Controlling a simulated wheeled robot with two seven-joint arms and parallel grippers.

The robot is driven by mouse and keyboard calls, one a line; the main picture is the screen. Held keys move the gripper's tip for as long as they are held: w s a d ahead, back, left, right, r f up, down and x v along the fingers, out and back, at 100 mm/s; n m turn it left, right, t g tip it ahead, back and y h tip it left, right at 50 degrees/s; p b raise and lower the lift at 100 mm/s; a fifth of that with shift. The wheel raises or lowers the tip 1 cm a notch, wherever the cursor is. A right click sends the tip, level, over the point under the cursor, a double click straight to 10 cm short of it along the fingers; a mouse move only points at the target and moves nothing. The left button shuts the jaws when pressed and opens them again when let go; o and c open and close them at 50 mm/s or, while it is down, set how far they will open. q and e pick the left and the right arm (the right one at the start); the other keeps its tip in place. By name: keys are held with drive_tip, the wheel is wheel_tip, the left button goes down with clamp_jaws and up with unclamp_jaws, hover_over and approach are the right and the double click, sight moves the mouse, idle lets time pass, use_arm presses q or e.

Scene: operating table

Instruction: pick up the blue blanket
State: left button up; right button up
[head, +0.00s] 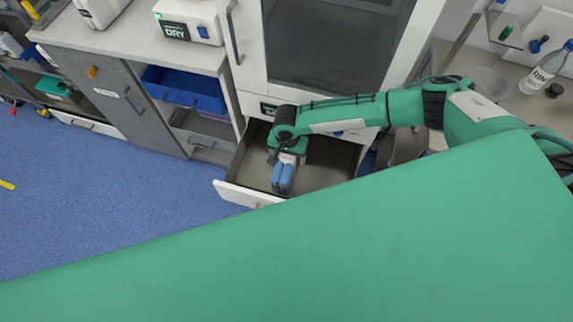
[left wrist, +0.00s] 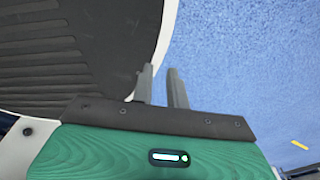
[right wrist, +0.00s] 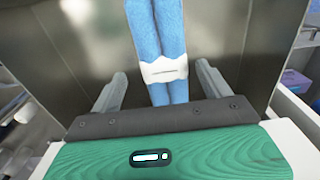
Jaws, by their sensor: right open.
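The blue blanket (head: 283,177) is a rolled pair of blue cylinders with a white band around it. It lies in an open drawer (head: 232,190) below a glass-doored cabinet. In the right wrist view the blanket (right wrist: 158,35) lies between the two fingers of my right gripper (right wrist: 160,88), with a gap on each side. My right gripper is open and also shows from above at the blanket's far end in the head view (head: 288,160). My left gripper (left wrist: 162,88) shows only in the left wrist view, its fingers a little apart with nothing between them, over the floor.
The drawer's metal walls surround my right gripper. A grey counter (head: 120,45) with a blue bin (head: 185,90) below it stands at the left. A bottle (head: 545,70) stands on the right counter. Blue floor (head: 90,200) lies open at the left.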

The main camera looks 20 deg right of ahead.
sight(287, 158)
drive_tip(key=f, duration=0.3)
drive_tip(key=shift+w+a+f, duration=0.1)
drive_tip(key=shift+w+f, duration=0.1)
drive_tip(key=shift+w, duration=0.15)
drive_tip(key=shift+f, duration=0.3)
use_arm(q)
drive_tip(key=shift+s+r, duration=0.1)
drive_tip(key=shift+s, duration=0.6)
use_arm(e)
drive_tip(key=c, duration=1.6)
drive_tip(key=shift+r, duration=0.1)
